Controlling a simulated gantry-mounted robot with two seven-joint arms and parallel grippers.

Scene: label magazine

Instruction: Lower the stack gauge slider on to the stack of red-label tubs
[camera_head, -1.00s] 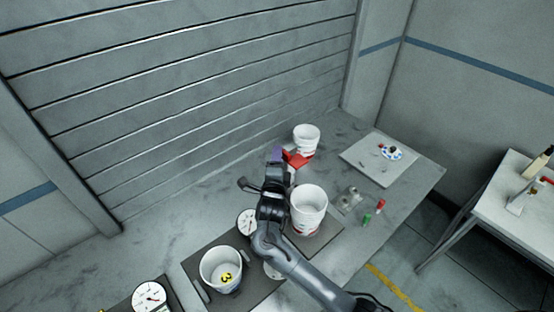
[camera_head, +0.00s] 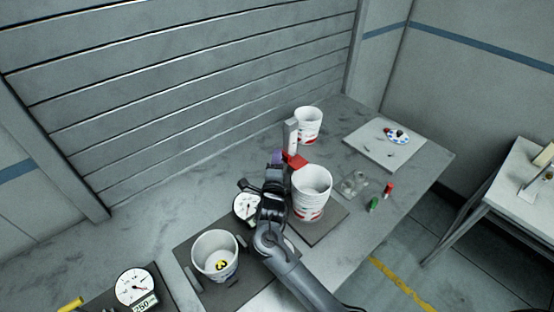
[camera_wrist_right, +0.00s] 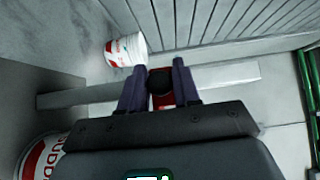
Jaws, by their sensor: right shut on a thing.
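The stack gauge is a pale upright post (camera_head: 291,138) with a red slider (camera_head: 296,161) on it, standing between two groups of red-label tubs. The nearer stack of red-label tubs (camera_head: 311,192) is nested and white, just in front of the slider. More red-label tubs (camera_head: 308,122) stand behind the post. My right gripper (camera_head: 277,158) is shut on the slider. In the right wrist view, its purple fingers (camera_wrist_right: 158,82) flank a dark knob with red below it. I cannot tell whether the slider touches the tubs. My left gripper is not in view.
A white tub with a yellow mark (camera_head: 215,256) stands on a dark plate at front left. Dial gauges (camera_head: 135,287) are nearby. A green piece (camera_head: 373,204) and red piece (camera_head: 388,189) stand at right. A pale board (camera_head: 384,150) lies at back right.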

